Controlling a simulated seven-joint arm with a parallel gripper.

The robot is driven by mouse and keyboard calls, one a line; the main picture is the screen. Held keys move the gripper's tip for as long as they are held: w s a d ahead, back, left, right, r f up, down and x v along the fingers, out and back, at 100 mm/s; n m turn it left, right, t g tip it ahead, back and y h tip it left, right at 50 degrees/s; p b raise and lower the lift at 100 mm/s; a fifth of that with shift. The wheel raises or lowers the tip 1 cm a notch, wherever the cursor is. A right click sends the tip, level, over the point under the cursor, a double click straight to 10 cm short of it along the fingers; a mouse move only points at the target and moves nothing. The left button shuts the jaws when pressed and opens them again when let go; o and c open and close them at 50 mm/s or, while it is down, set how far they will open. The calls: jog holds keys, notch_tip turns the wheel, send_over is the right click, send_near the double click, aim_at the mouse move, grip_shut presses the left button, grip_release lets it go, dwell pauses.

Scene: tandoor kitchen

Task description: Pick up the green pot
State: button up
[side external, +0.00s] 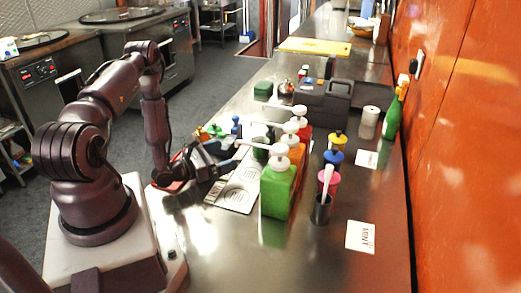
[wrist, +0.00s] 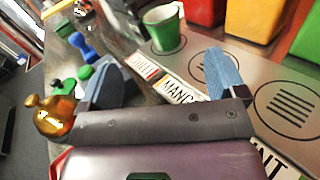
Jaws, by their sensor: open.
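A green pot (wrist: 162,28) with a pale inside stands near the top middle of the wrist view, beyond the fingertips. It is upright and apart from my gripper. My gripper (wrist: 160,82) is open, and nothing shows between its two blue-grey fingers. In the side view my gripper (side external: 218,160) is low over the counter, left of the pump bottles. A dark green shape (side external: 261,152) beyond the fingers there is partly hidden; I cannot tell for sure that it is the pot.
Green (side external: 278,188), orange and red pump bottles stand in a row on the steel counter. A labelled plate (wrist: 262,88) with round grilles lies below the fingers. A gold vessel (wrist: 55,116) and blue piece (wrist: 82,46) are on the left.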

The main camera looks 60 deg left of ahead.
aim_at(259, 141)
jog(key=w, duration=0.4)
jog(key=w+a, duration=0.1)
jog(key=w, duration=0.7)
jog(key=shift+w+a, duration=0.15)
jog(key=shift+w, duration=0.1)
jog(key=c, duration=1.1)
jog(key=shift+r, duration=0.15)
